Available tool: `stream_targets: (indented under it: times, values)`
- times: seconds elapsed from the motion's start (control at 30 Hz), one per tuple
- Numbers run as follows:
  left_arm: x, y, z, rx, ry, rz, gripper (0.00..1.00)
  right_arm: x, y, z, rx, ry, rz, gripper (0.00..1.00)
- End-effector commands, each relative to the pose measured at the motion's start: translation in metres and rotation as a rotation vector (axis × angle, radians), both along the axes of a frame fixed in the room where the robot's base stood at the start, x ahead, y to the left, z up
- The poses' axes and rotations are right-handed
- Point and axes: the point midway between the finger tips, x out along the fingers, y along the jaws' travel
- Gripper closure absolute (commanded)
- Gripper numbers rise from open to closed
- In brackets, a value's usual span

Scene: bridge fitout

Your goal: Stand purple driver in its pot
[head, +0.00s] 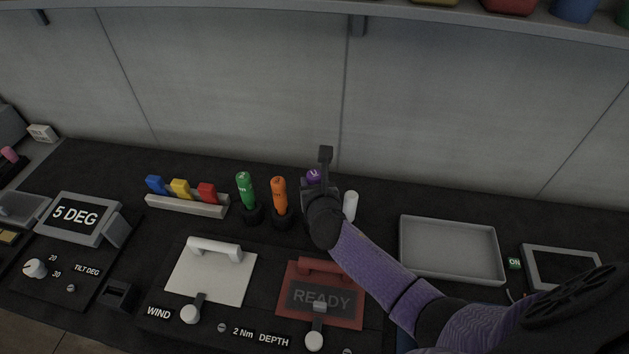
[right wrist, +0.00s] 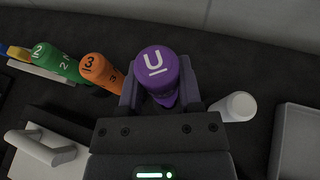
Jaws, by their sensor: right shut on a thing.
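The purple driver (head: 313,175) shows only its top in the head view, behind my right gripper (head: 320,182). My left gripper is not in view.
A green driver (head: 245,188) and an orange driver (head: 279,194) stand in black pots left of the gripper. A white cylinder (head: 351,205) stands close on its right. A grey tray (head: 451,275) lies further right. A red READY panel (head: 318,299) lies in front.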

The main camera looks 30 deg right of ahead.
Motion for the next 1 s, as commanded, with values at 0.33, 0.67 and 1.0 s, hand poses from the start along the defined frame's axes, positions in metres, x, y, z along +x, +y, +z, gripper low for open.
stream_targets:
  times: [0.33, 0.67, 1.0]
  values:
    - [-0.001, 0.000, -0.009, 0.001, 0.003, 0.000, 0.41, 0.000, 0.000, -0.012, -0.002, 0.001, 0.001, 1.00]
    - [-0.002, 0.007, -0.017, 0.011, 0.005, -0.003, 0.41, 0.000, 0.000, -0.021, 0.000, 0.000, 0.000, 1.00]
    - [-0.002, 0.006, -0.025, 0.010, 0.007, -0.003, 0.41, 0.000, 0.000, -0.031, -0.001, -0.001, 0.000, 1.00]
